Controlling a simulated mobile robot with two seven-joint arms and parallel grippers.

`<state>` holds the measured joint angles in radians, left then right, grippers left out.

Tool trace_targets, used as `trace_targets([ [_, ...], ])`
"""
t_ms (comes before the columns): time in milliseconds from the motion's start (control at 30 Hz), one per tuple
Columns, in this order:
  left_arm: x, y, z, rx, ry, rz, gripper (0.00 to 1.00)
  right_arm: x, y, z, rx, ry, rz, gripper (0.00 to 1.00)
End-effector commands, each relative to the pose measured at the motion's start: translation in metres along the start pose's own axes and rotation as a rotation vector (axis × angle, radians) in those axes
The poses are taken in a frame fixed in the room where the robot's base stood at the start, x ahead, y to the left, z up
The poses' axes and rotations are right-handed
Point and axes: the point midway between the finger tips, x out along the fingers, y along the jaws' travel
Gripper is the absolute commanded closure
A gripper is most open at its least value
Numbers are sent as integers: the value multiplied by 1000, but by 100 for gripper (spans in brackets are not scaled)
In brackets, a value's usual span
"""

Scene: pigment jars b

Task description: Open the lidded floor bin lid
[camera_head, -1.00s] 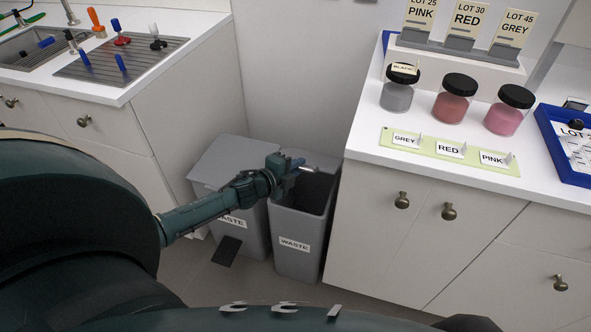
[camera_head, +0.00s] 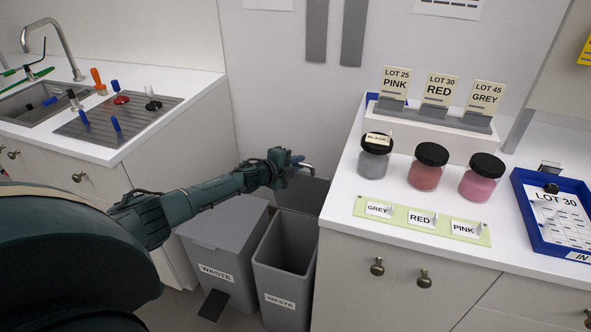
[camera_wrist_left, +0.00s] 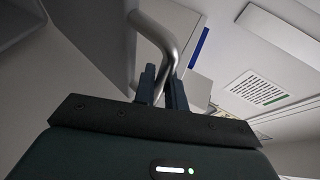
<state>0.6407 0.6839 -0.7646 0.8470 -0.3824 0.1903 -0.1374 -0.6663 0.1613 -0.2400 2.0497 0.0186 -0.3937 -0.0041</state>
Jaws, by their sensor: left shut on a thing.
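Two grey floor bins labelled WASTE stand side by side between the counters. The right bin (camera_head: 285,262) is open at the top and its inside shows. Its grey lid (camera_head: 310,191) stands raised at the back, partly hidden by my gripper. My left gripper (camera_head: 298,163) is above the open bin, shut on the lid's metal bar handle (camera_head: 310,169). In the left wrist view the fingers (camera_wrist_left: 164,84) close around the bent grey handle (camera_wrist_left: 158,35). The left bin (camera_head: 222,262) has its flat lid down. My right gripper is not in view.
The right counter (camera_head: 340,218) stands close beside the open bin and carries jars (camera_head: 432,167), a label strip (camera_head: 400,218) and a blue tray (camera_head: 545,235). The sink counter (camera_head: 110,150) is at left. A dark pedal (camera_head: 213,305) lies before the left bin.

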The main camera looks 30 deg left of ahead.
Motion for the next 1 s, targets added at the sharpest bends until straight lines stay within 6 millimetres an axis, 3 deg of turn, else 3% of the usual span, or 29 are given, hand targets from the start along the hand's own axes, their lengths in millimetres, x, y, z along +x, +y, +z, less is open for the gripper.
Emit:
trace_targets([
  [533,2,-2,-1,-3,2,0,100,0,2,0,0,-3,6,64],
  [567,2,-2,-1,-3,2,0,85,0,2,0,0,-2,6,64],
  [800,2,-2,0,-1,1,1,66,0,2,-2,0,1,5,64],
  [1000,2,-1,0,-1,0,1,66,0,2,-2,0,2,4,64],
])
